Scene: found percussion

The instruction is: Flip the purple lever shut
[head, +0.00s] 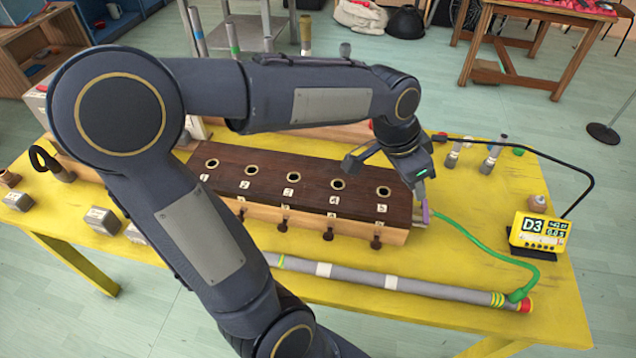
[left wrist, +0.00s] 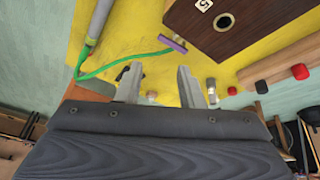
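The purple lever (head: 425,213) is at the right end of the long dark-topped wooden box (head: 270,190), beside the end of the green hose (head: 500,256). In the left wrist view the lever (left wrist: 173,46) is a short purple bar lying aslant near the box corner marked 5 (left wrist: 203,5). My left gripper (head: 420,190) is over that end of the box, close above the lever in the head view. In the left wrist view its two fingers (left wrist: 160,72) are spread with nothing between them, and the lever appears beyond the tips. My right gripper is not seen.
The box has numbered holes and dark pegs along its front. A grey tube (head: 365,279) lies in front of it, joined to the green hose. A yellow D3 display (head: 538,233) stands at the right. Small bottles (head: 490,155) stand behind. The yellow tabletop is bare around the hose.

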